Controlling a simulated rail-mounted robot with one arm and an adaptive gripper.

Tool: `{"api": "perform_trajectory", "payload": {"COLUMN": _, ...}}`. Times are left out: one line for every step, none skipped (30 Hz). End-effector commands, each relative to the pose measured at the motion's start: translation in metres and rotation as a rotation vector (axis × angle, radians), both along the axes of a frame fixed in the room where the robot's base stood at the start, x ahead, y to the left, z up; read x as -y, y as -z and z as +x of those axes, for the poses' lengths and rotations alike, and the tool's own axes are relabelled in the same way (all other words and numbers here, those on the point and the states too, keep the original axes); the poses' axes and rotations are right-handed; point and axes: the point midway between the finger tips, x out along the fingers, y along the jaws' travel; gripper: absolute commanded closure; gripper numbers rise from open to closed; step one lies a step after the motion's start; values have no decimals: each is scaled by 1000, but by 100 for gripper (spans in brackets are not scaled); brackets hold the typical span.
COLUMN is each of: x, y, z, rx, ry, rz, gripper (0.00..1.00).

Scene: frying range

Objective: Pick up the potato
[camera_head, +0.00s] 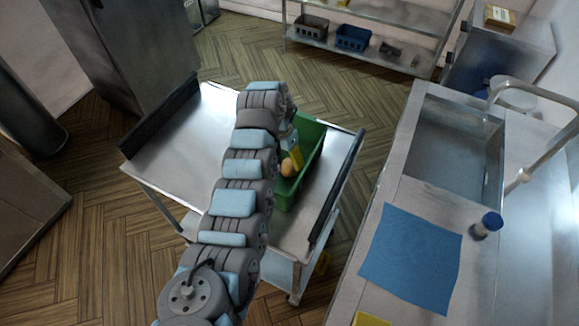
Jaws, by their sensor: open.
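The potato (289,167) is a small tan, rounded thing inside a green crate (312,150) on the steel cart. My arm reaches up across the cart. My gripper (290,118) is at its far end, over the left side of the crate and beyond the potato in the picture. The gripper is open, small and partly hidden by my wrist, and I see no contact with the potato. My arm covers part of the crate's left side.
A yellow and grey item (294,146) is in the crate beside the potato. The steel cart (185,140) has dark raised side rails and is bare on the left. A counter with a sink (455,145), blue cloth (411,258) and blue-topped container (488,225) stands right.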

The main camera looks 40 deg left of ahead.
Motion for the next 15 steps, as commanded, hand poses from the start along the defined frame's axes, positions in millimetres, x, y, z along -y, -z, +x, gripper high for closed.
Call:
{"api": "perform_trajectory", "payload": {"x": 0, "y": 2, "z": 0, "rx": -1, "ry": 0, "rz": 0, "gripper": 26}}
{"api": "perform_trajectory", "payload": {"x": 0, "y": 4, "z": 1, "rx": -1, "ry": 0, "rz": 0, "gripper": 26}}
{"api": "perform_trajectory", "payload": {"x": 0, "y": 7, "z": 1, "rx": -2, "ry": 0, "rz": 0, "gripper": 26}}
{"api": "perform_trajectory", "payload": {"x": 1, "y": 9, "z": 1, "rx": -3, "ry": 0, "rz": -1, "gripper": 26}}
{"api": "perform_trajectory", "payload": {"x": 1, "y": 11, "z": 1, "rx": -4, "ry": 1, "rz": -2, "gripper": 26}}
{"api": "perform_trajectory", "payload": {"x": 1, "y": 13, "z": 2, "rx": -3, "ry": 0, "rz": 0, "gripper": 26}}
{"api": "perform_trajectory", "payload": {"x": 1, "y": 14, "z": 2, "rx": -2, "ry": 0, "rz": 1, "gripper": 26}}
{"api": "perform_trajectory", "payload": {"x": 0, "y": 16, "z": 3, "rx": -1, "ry": 0, "rz": 1, "gripper": 26}}
{"api": "perform_trajectory", "payload": {"x": 1, "y": 19, "z": 3, "rx": -1, "ry": 0, "rz": 1, "gripper": 26}}
{"api": "perform_trajectory", "payload": {"x": 1, "y": 21, "z": 3, "rx": -3, "ry": 0, "rz": 1, "gripper": 26}}
{"api": "perform_trajectory", "payload": {"x": 1, "y": 23, "z": 2, "rx": -4, "ry": 1, "rz": -1, "gripper": 26}}
{"api": "perform_trajectory", "payload": {"x": 2, "y": 26, "z": 2, "rx": -5, "ry": 0, "rz": -2, "gripper": 26}}
{"api": "perform_trajectory", "payload": {"x": 2, "y": 29, "z": 3, "rx": -4, "ry": 0, "rz": -2, "gripper": 26}}
{"api": "perform_trajectory", "payload": {"x": 3, "y": 31, "z": 3, "rx": -3, "ry": -1, "rz": -1, "gripper": 26}}
{"api": "perform_trajectory", "payload": {"x": 3, "y": 35, "z": 4, "rx": -1, "ry": -1, "rz": -1, "gripper": 26}}
